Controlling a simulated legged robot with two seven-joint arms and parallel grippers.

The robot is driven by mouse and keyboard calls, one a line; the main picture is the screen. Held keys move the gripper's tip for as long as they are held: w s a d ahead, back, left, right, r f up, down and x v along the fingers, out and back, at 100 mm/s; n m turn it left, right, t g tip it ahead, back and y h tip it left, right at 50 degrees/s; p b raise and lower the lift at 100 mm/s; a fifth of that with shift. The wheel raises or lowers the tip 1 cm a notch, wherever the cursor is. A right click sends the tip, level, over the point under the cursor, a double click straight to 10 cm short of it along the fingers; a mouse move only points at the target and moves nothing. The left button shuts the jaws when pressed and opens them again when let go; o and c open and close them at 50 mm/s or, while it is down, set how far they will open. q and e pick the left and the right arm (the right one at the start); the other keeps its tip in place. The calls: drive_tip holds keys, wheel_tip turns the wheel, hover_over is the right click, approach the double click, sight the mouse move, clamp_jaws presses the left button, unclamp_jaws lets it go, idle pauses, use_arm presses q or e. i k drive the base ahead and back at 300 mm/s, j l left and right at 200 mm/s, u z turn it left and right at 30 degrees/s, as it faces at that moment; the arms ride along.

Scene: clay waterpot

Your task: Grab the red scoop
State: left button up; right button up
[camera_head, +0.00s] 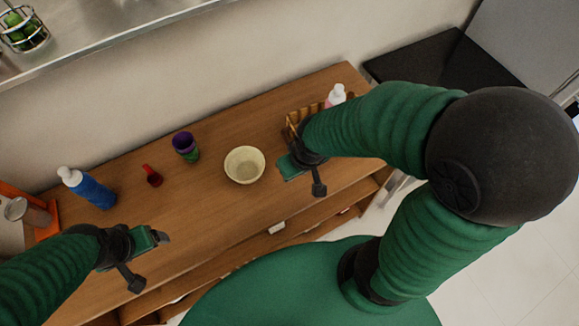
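The red scoop (153,178) is small and lies on the wooden table, between the blue bottle and the purple-and-green cup. My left gripper (152,262) is over the front left of the table, nearer to me than the scoop and apart from it. Its fingers look spread, with nothing between them. My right gripper (303,184) is over the table to the right of the cream bowl, far from the scoop. Its fingers also look spread and empty.
A blue bottle (90,188), a purple-and-green cup (186,147) and a cream bowl (244,165) stand on the wooden table (215,215). A basket (294,121) with a white-capped bottle (336,95) is partly behind my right arm. An orange stand (46,215) is at the left end.

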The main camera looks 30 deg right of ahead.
sight(154, 179)
drive_tip(key=j+u, duration=0.35)
drive_tip(key=k+j+u, duration=0.1)
drive_tip(key=u, duration=0.25)
drive_tip(key=j+u, duration=0.35)
